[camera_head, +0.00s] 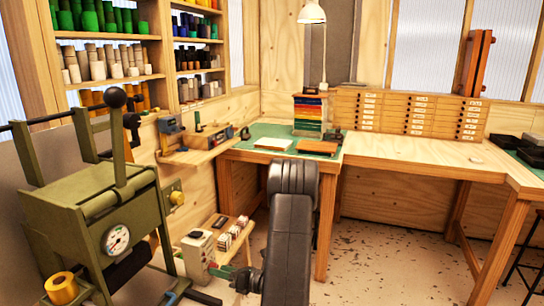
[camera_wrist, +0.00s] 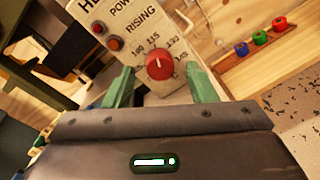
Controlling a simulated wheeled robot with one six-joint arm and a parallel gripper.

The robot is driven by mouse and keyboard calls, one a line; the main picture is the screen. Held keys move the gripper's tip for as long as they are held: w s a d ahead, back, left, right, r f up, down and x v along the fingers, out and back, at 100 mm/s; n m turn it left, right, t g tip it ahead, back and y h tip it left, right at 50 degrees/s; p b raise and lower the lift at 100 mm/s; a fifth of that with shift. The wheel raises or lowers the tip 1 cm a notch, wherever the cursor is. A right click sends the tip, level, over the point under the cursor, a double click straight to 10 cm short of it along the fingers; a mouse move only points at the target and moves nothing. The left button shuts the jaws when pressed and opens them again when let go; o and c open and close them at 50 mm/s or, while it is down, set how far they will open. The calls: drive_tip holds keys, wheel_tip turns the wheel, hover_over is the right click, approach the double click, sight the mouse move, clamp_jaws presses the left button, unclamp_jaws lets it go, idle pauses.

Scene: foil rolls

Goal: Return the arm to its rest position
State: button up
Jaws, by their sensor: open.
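My gripper (camera_wrist: 161,84) shows in the wrist view with two green fingers apart and nothing held between them. Beyond the fingertips is a control box (camera_wrist: 122,28) with a red dial (camera_wrist: 160,65), numbers around it and the word "RISING". The dial appears between the fingers in the picture; its distance from them is hard to tell. In the head view my dark arm (camera_head: 290,230) reaches down in front of the bench. My gripper (camera_head: 225,272) is low there, close to the right side of the control box (camera_head: 196,255).
A green press (camera_head: 100,220) with a gauge and a gold foil roll (camera_head: 61,288) stands at left. A low shelf (camera_head: 235,238) with small boxes lies behind my gripper. The wooden workbench (camera_head: 400,158) is behind my arm. Open floor (camera_head: 390,260) lies to the right.

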drive_tip(key=shift+w+a, duration=0.25)
drive_tip(key=shift+a, duration=0.35)
drive_tip(key=shift+d, duration=0.1)
